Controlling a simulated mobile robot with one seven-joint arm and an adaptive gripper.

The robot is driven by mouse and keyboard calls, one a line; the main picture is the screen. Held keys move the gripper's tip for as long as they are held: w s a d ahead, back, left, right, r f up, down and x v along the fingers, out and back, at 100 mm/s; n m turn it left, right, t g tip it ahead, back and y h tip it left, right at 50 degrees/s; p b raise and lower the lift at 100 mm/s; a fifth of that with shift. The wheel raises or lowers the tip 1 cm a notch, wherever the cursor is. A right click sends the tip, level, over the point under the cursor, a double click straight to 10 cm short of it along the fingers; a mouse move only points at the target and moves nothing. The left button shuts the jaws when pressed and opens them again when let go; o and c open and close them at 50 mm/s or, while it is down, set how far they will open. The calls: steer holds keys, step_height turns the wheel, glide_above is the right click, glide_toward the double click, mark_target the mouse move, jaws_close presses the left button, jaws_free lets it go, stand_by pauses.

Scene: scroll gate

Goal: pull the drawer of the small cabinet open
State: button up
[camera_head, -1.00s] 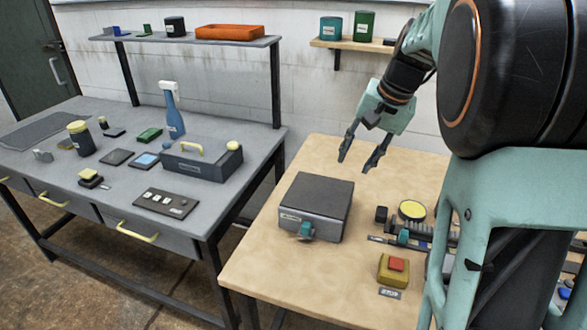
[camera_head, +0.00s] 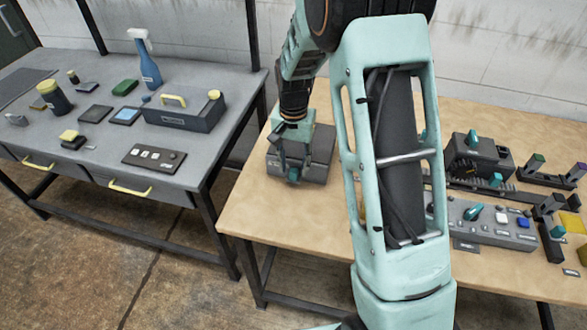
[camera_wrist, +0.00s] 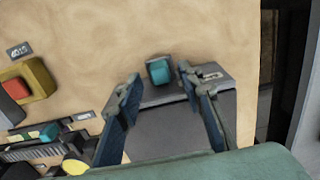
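The small cabinet (camera_head: 318,160) is a low dark grey box near the left end of the wooden table. In the wrist view its top (camera_wrist: 165,132) lies below my gripper. Its teal drawer handle (camera_wrist: 159,71) sticks out from the front, beside a pale label (camera_wrist: 210,73). The drawer looks closed. My gripper (camera_wrist: 159,80) points down over the front of the cabinet, open, with one finger on each side of the handle in that view. I cannot tell whether the fingers touch it. In the head view my gripper (camera_head: 293,168) partly hides the cabinet.
A yellow box with a red button (camera_wrist: 20,86) stands beside the cabinet. A control panel (camera_head: 487,222) and fixtures lie farther right. The grey workbench (camera_head: 60,80) with a spray bottle (camera_head: 146,62) stands left across a gap. The wood in front of the cabinet is clear.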

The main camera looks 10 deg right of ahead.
steer(key=shift+f, duration=1.25)
jaws_close()
